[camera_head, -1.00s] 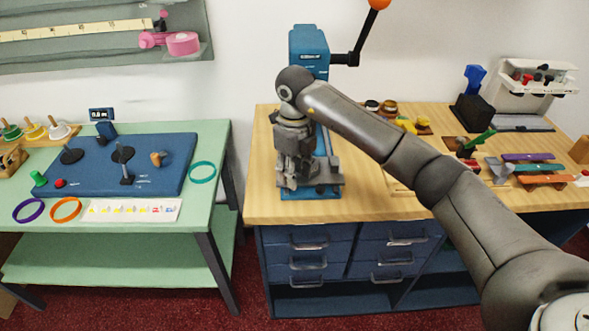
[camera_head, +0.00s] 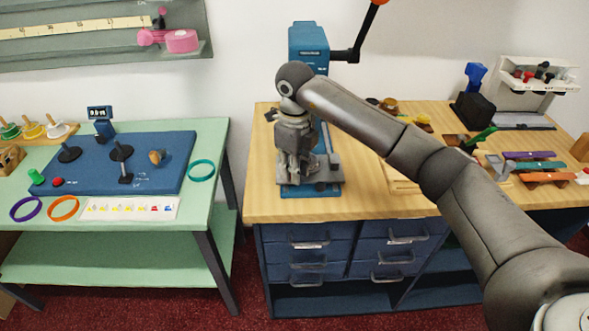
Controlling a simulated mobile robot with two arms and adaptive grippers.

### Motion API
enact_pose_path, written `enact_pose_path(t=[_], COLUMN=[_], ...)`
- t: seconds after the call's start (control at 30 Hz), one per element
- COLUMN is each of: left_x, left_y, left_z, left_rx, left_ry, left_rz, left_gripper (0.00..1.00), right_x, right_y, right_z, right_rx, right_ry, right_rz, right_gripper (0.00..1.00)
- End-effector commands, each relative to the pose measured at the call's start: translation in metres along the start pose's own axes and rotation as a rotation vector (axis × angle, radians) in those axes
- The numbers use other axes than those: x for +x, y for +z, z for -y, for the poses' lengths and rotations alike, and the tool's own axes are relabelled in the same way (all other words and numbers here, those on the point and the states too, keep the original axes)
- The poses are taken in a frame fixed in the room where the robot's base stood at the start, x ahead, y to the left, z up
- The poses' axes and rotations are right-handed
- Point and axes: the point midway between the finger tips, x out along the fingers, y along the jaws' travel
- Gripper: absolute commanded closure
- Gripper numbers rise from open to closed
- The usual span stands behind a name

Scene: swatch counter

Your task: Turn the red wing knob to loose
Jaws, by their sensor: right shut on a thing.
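My right gripper (camera_head: 294,176) points down at the vise (camera_head: 326,176) on the base of the blue drill press (camera_head: 308,44). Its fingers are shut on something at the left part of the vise. The red wing knob cannot be made out; the fingers cover the spot where they grip, which fits the knob being between them. Which way the knob is turned cannot be told. My left gripper is out of view.
The press lever (camera_head: 357,40) sticks out to the right above my arm. A wooden stand (camera_head: 404,185) and colored swatches (camera_head: 535,166) lie to the right. The green table (camera_head: 215,140) at left carries a blue board (camera_head: 90,178) and rings.

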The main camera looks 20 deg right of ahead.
Motion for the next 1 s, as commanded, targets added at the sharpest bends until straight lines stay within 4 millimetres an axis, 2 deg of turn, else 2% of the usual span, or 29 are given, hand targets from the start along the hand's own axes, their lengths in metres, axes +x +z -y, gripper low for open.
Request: enact_pose_path(t=[0.1,0.13,0.23,0.53,0.67,0.77,1.0], left_x=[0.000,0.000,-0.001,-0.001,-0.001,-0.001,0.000], left_y=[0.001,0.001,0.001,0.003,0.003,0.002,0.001], left_z=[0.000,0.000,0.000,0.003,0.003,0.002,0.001], left_rx=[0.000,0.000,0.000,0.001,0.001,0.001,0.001], left_ry=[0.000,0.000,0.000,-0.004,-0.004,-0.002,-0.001], left_rz=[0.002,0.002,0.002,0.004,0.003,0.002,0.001], left_gripper=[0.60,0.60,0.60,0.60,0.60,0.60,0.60], right_x=[-0.001,-0.001,-0.001,-0.001,-0.009,-0.025,-0.077], right_y=[0.000,0.000,0.000,0.000,0.001,0.001,0.001], right_z=[0.000,0.000,0.000,0.000,0.000,0.001,0.001], right_rx=[0.001,0.001,0.002,0.002,0.002,0.001,0.002], right_ry=[-0.001,-0.001,-0.001,0.000,-0.002,-0.003,-0.003], right_rz=[0.001,0.001,0.001,0.001,0.003,0.004,0.004], right_gripper=[1.00,0.78,0.65,0.64,0.64,0.64,0.64])
